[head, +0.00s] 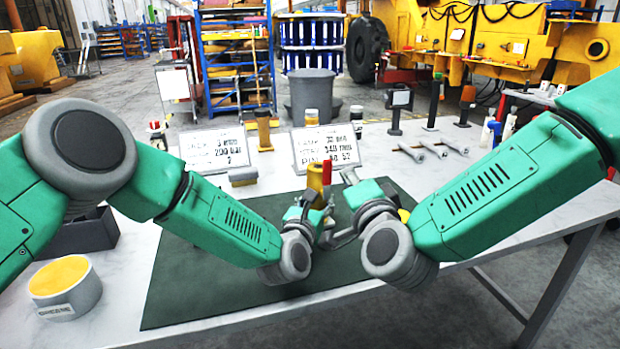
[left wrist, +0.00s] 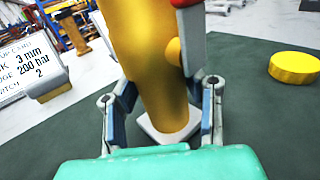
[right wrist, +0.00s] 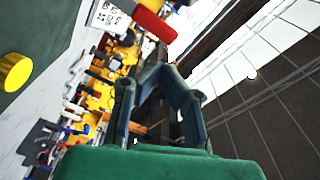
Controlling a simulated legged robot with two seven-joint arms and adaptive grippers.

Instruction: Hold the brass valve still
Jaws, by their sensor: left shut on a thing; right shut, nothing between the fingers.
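The brass valve (head: 315,180) stands upright on the dark green mat, in the middle of the head view. Its yellow body (left wrist: 145,50) fills the middle of the left wrist view, above a pale square foot (left wrist: 166,132). A red handle (head: 327,173) is on its right side; a red part also shows in the right wrist view (right wrist: 155,22). My left gripper (head: 310,205) is shut on the valve body, with a finger (left wrist: 207,108) on either side. My right gripper (head: 345,205) is shut and empty, just right of the valve. The exact finger contact is hidden in the head view.
A yellow disc (left wrist: 295,68) lies on the mat (head: 200,285), partly hidden behind my right gripper in the head view. Two printed cards (head: 214,148) (head: 325,146) stand behind. A grey-and-yellow pot (head: 68,300) is at left. The mat's front left is clear.

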